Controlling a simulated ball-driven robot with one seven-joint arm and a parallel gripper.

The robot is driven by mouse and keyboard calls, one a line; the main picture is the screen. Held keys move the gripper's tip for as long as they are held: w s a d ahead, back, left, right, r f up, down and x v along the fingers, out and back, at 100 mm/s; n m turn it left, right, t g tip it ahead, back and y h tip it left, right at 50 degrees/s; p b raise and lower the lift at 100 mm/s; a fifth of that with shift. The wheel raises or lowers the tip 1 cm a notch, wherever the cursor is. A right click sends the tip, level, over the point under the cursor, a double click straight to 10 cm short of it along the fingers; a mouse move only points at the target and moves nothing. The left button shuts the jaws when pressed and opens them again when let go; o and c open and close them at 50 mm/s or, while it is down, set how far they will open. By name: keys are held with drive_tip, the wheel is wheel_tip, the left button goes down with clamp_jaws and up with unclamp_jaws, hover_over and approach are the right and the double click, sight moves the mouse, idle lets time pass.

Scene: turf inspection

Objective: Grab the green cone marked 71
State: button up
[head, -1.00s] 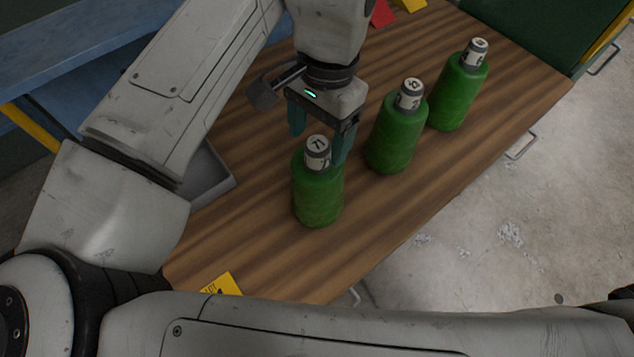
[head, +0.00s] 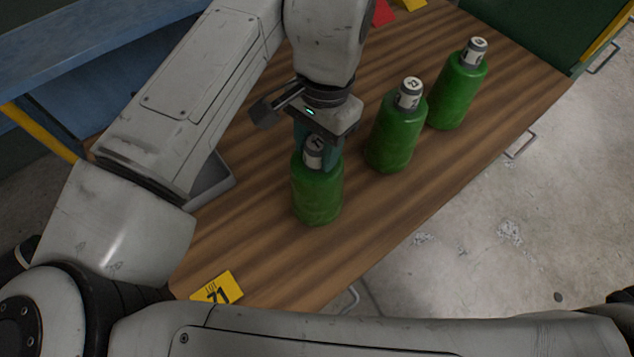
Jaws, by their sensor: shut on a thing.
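Three green cones with pale tops stand upright in a slanting row on the wooden table. The nearest green cone (head: 318,190) is under my gripper (head: 318,152). My gripper is shut on its pale top, with one finger on either side. The mark on that top is partly hidden by the fingers. The middle green cone (head: 396,135) and the far green cone (head: 458,95) stand to the right, apart from my gripper; their marks are too small to read surely.
The wooden table (head: 390,210) is bare in front of the nearest cone. A grey tray (head: 212,182) lies left of it, partly hidden by my arm. Red (head: 383,12) and yellow (head: 411,4) cards lie at the back. Drawer handles (head: 521,146) stick out on the right.

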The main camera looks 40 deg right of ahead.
clamp_jaws()
drive_tip(key=shift+r, duration=0.1)
idle(0.4)
